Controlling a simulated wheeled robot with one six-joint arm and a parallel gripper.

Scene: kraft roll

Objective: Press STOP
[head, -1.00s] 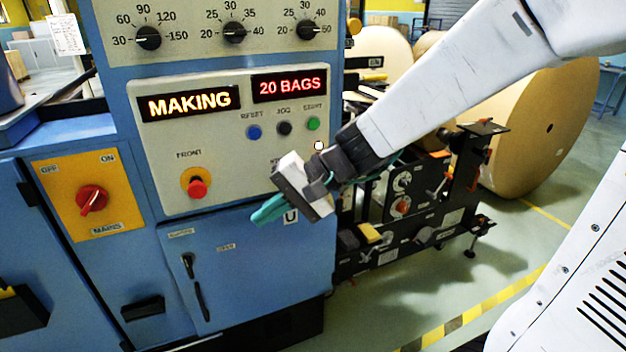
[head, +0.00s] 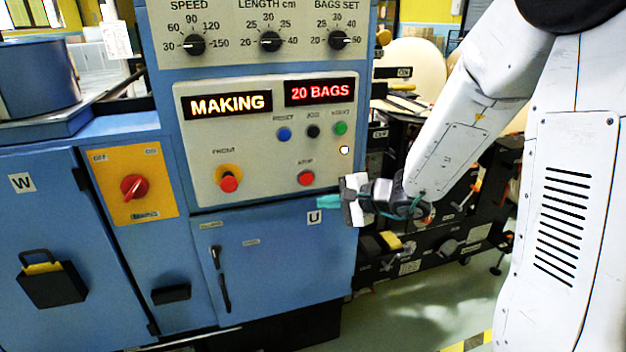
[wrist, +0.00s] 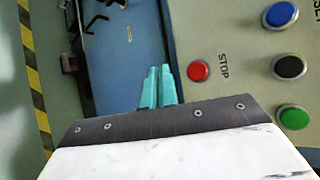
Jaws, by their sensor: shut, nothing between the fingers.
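The red STOP button (head: 306,178) sits on the grey control panel, under its STOP label, right of the red FRONT button (head: 229,183). In the wrist view the STOP button (wrist: 198,71) is just right of and beyond the teal fingertips. My gripper (head: 328,202) is shut and empty. Its teal fingers are below and slightly right of the STOP button and appear apart from it. The fingers (wrist: 159,86) also show in the wrist view, side by side. The display (head: 226,103) reads MAKING, and the other display (head: 319,91) reads 20 BAGS.
Blue (head: 284,133), black (head: 313,131) and green (head: 340,128) buttons are above STOP. A red mains switch (head: 134,187) is on a yellow plate at left. Dark machine parts stand right of the cabinet, behind my arm. Open floor shows at lower right.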

